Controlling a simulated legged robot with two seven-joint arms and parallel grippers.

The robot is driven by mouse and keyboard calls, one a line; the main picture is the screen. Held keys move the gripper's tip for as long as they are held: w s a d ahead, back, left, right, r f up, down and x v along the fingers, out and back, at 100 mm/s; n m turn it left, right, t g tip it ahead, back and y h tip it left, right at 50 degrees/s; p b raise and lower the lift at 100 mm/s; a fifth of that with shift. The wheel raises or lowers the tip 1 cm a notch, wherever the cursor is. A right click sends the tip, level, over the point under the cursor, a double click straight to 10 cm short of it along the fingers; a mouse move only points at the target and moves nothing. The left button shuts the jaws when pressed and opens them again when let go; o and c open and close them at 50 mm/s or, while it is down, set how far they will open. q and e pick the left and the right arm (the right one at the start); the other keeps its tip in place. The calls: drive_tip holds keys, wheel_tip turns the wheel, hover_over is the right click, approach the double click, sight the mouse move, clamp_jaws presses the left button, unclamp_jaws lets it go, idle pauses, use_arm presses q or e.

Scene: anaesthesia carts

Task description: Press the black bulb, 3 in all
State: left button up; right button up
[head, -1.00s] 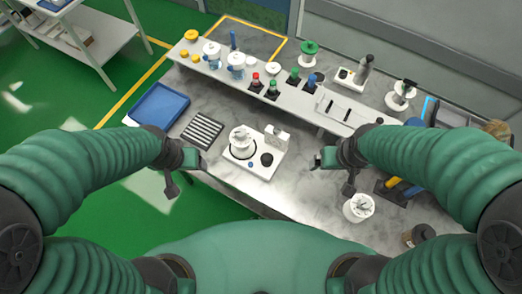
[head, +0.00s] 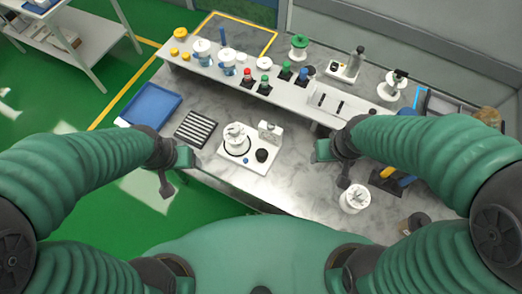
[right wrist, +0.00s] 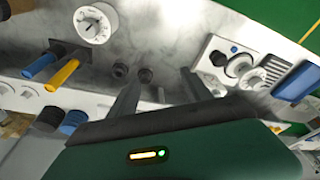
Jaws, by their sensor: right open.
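The black bulb (head: 262,155) sits on the front right part of a white device base (head: 234,165), beside a white dial-topped unit (head: 237,140). The bulb also shows in the right wrist view (right wrist: 218,58). My right gripper (head: 333,168) is to the right of the device, apart from the bulb. In the right wrist view its two fingers (right wrist: 160,90) are spread with nothing between them. My left gripper (head: 175,172) is left of the device at the table's front edge; its finger opening cannot be made out.
A striped black pad (head: 197,130) and a blue tray (head: 155,105) lie left of the device. A white dial-topped canister (head: 354,199) stands near my right gripper. A raised shelf (head: 225,75) with several bottles runs behind. Bare tabletop lies between device and canister.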

clamp_jaws()
idle(1.2)
